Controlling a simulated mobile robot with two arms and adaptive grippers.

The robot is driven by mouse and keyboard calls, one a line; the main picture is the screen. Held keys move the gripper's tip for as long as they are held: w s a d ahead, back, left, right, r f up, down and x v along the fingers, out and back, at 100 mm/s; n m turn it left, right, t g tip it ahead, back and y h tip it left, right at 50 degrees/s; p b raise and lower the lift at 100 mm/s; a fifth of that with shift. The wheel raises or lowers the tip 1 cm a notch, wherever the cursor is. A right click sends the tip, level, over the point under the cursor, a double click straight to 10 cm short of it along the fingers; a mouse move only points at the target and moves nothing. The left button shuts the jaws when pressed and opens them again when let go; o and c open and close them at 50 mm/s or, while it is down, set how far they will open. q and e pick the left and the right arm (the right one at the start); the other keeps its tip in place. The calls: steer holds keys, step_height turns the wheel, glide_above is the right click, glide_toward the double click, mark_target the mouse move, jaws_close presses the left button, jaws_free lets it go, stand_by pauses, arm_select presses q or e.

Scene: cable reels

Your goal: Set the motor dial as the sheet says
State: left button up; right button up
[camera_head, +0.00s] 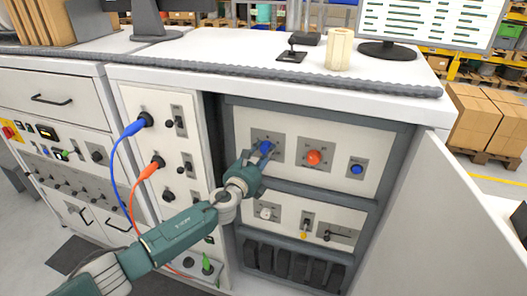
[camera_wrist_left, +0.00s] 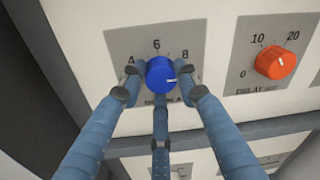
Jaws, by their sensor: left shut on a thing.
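The blue dial (camera_head: 266,146) is at the upper left of the open cabinet's panel. In the left wrist view, the blue dial (camera_wrist_left: 161,73) sits on a grey plate marked 4, 6 and 8. Its white line points right and slightly up. The label below is mostly hidden by my fingers, so I cannot read it in full. My left gripper (camera_head: 259,157) is shut on the dial; its three blue fingers (camera_wrist_left: 160,92) surround the knob from left, right and below. My right gripper is not in view. I cannot make out a sheet.
Right of it is an orange dial (camera_head: 313,158) marked 0, 10, 20 in the wrist view, then a small blue knob (camera_head: 357,169). An open cabinet door (camera_head: 415,210) stands on the right. Blue (camera_head: 118,160) and orange cables hang left. A monitor (camera_head: 430,20) shows unreadable rows.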

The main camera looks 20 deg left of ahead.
arm_select(q)
steer(key=shift+w+a+r, duration=0.1)
steer(key=shift+a+r, duration=0.1)
steer(key=shift+r, duration=0.15)
steer(key=o, duration=1.2)
steer(key=shift+c, duration=0.2)
steer(key=shift+f, duration=0.15)
steer(key=shift+s, duration=0.45)
steer(key=s+a, duration=0.1)
steer(key=s, duration=1)
steer(key=shift+r, duration=0.2)
